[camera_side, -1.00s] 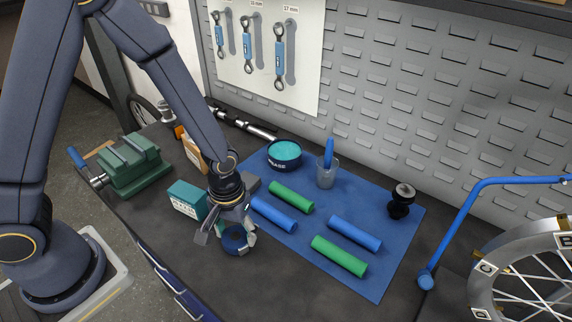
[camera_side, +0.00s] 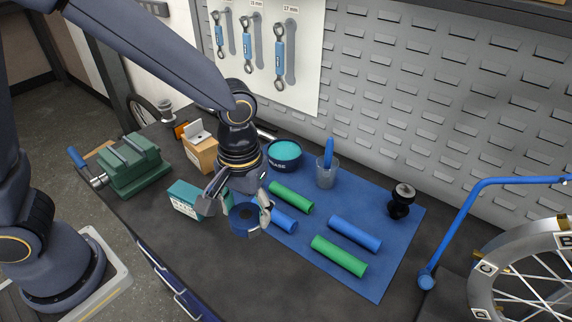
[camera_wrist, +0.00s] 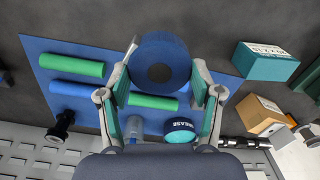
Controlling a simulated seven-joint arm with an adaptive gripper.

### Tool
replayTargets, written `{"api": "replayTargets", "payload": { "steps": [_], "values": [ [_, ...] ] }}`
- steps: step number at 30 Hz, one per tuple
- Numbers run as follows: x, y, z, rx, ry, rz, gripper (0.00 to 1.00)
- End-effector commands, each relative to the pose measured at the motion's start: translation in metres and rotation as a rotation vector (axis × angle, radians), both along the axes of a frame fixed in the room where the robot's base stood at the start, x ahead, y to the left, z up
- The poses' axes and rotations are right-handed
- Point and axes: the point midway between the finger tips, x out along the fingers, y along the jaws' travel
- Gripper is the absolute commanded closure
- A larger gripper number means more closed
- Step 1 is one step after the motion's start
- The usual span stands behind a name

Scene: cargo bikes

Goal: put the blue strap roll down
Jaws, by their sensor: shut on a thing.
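The blue strap roll (camera_side: 243,227) is a short dark blue cylinder with a dark centre hole. My gripper (camera_side: 249,209) is shut on it, one finger on each side. In the wrist view the roll (camera_wrist: 160,46) sits between the fingertips of my gripper (camera_wrist: 164,78), hiding part of the mat behind it. In the side view the roll is in front of the left edge of the blue mat (camera_side: 300,240) and one blue grip. It appears raised, but its exact height above the surface cannot be told.
The mat holds green grips (camera_side: 338,255), blue grips (camera_side: 354,233), a grease tin (camera_side: 284,155), a clear cup (camera_side: 326,172) and a black knobbed part (camera_side: 401,201). A teal box (camera_side: 185,200) stands left of my gripper. The dark bench (camera_side: 240,275) is clear in front.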

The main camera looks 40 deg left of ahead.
Motion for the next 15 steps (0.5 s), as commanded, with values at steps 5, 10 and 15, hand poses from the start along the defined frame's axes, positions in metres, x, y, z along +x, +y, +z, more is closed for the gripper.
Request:
{"api": "replayTargets", "payload": {
  "steps": [5, 10, 15],
  "values": [
    [-0.027, -0.074, 0.012, -0.004, -0.007, -0.206, 0.73],
    [-0.06, -0.122, 0.017, -0.015, -0.014, -0.367, 0.73],
    [-0.073, -0.141, 0.014, -0.016, -0.012, -0.433, 0.72]
  ]
}}
